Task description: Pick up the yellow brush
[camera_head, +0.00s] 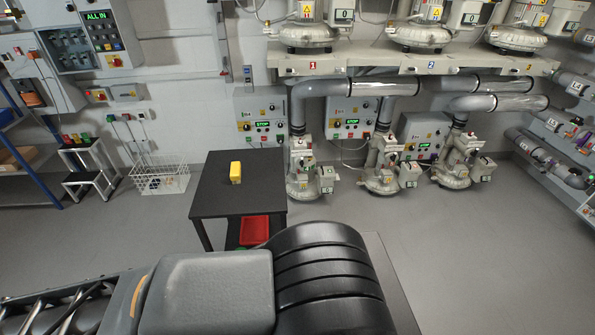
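A small yellow object (235,172) stands on the dark table (208,205). It looks like a short upright block, and I cannot make out bristles at this size, so I cannot tell for sure that it is the yellow brush. Nothing is touching it from above. My gripper is not in view; only parts of my own arm show along the bottom of the picture, nearer than the table.
A red tray (254,230) sits low at the table's front. A white wire basket (160,176) and a small step stool (88,165) stand to the left. Blower units (305,176) line the wall behind and right. Grey floor (480,245) at right is clear.

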